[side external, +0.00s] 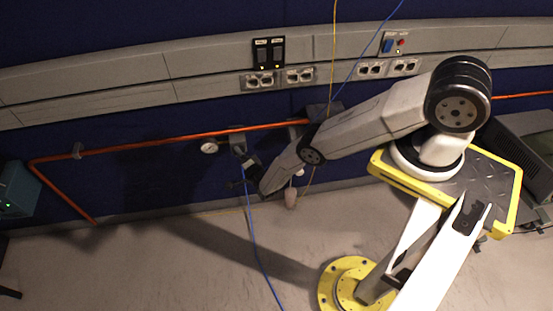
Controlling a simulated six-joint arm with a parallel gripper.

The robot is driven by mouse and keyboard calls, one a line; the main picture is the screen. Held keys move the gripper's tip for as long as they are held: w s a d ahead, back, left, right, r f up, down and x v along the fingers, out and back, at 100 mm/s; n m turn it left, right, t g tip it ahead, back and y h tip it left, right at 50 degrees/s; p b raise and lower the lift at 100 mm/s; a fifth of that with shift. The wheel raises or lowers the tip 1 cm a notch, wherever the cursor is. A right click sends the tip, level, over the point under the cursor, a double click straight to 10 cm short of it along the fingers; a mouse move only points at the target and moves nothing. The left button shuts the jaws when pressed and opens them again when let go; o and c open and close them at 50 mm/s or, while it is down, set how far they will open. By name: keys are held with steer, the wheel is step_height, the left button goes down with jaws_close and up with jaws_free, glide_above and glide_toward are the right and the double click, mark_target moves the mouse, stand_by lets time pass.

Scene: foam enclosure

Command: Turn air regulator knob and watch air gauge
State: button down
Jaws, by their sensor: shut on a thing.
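The small round air gauge (209,147) has a white face and sits on the wall below the orange pipe. Its needle is too small to read. The grey air regulator (237,142) is just right of the gauge, on the same pipe. My gripper (249,163) is dark and reaches in from the right at the lower end of the regulator. It is shut on the regulator knob, which is mostly hidden by the fingers and shadow.
The orange pipe (150,143) runs along the blue wall. A blue hose (250,235) hangs from near the regulator to the floor. A grey rail with sockets (258,80) crosses above. A teal box (17,190) stands at the left edge. The floor below left is clear.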

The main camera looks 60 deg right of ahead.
steer(key=shift+c, duration=0.5)
jaws_free()
steer(key=shift+s+a, duration=0.1)
steer(key=shift+s, duration=0.1)
steer(key=v, duration=0.7)
steer(key=shift+s+r, duration=0.1)
stand_by(0.4)
